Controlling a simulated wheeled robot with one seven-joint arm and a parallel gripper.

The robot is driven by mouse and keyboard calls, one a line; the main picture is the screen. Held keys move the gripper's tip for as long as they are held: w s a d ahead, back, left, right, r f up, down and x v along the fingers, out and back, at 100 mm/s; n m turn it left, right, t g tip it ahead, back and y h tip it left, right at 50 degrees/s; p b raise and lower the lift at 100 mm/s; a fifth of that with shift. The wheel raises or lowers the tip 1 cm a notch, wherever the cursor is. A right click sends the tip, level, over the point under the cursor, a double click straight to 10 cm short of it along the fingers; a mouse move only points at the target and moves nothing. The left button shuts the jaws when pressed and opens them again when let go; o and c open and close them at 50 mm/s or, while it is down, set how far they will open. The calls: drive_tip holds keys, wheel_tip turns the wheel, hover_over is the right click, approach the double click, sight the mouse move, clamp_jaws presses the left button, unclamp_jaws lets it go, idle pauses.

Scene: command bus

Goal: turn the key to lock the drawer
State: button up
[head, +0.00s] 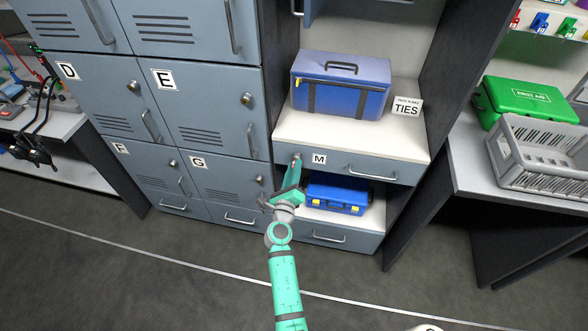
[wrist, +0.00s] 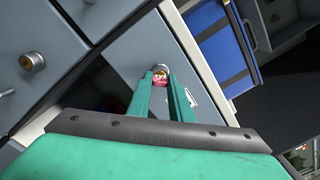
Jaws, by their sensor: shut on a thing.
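The drawer (head: 340,167) labelled M is a blue-grey front under the white shelf, with a bar handle (head: 370,175) at its right. It looks closed. Its lock (wrist: 161,70) is a round brass-coloured cylinder near the drawer's left end. A small red-pink key (wrist: 160,82) sits at the lock, between my fingertips. My gripper (head: 296,162) reaches up to the lock in the head view. In the wrist view, my gripper (wrist: 161,79) is shut on the key. The fingers hide much of the key, so its exact angle is hard to tell.
A blue tool case (head: 338,195) with yellow latches stands in the open space below the drawer. A blue bag (head: 340,85) stands on the shelf above, beside a TIES sign (head: 407,107). Grey lockers (head: 215,130) stand directly left. The floor in front is clear.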

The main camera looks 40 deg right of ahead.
drive_tip(key=shift+n, duration=0.8)
drive_tip(key=o, duration=1)
drive_tip(key=shift+c, duration=0.2)
drive_tip(key=shift+v, duration=1.45)
drive_tip(key=v, duration=0.6)
drive_tip(key=shift+a, duration=0.5)
drive_tip(key=shift+s+r, duration=0.1)
